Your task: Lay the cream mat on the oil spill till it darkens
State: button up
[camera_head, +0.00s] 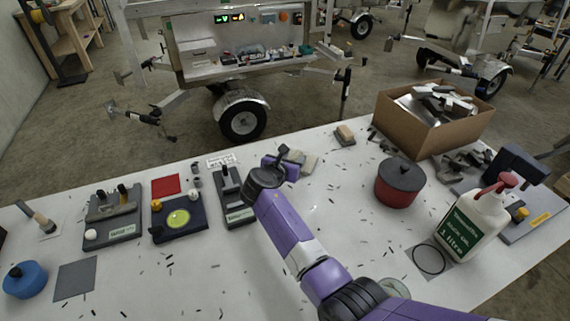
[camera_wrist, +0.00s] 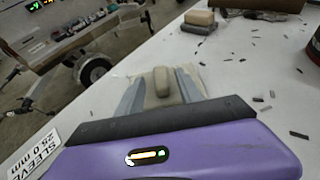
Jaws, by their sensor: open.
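The cream mat (camera_wrist: 207,75) lies flat on the white table, with a raised cream grip (camera_wrist: 162,82) on top. Part of the mat also shows beside my gripper in the head view (camera_head: 309,163). My gripper (camera_wrist: 160,88) is open, with its two grey-blue fingers on either side of the grip; I cannot tell whether they touch it. In the head view my gripper (camera_head: 284,165) is at the table's far side and hides part of the mat. I cannot clearly make out an oil spill in either view.
A red pot (camera_head: 397,185), a white bottle (camera_head: 474,225) and a cardboard box (camera_head: 432,120) stand to the right. Fixtures, including one with a yellow-green disc (camera_head: 178,219), are to the left. A tan block (camera_head: 345,132) sits behind. Dark shavings dot the table.

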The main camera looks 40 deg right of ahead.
jog(key=v, duration=1)
jog(key=shift+d, duration=0.1)
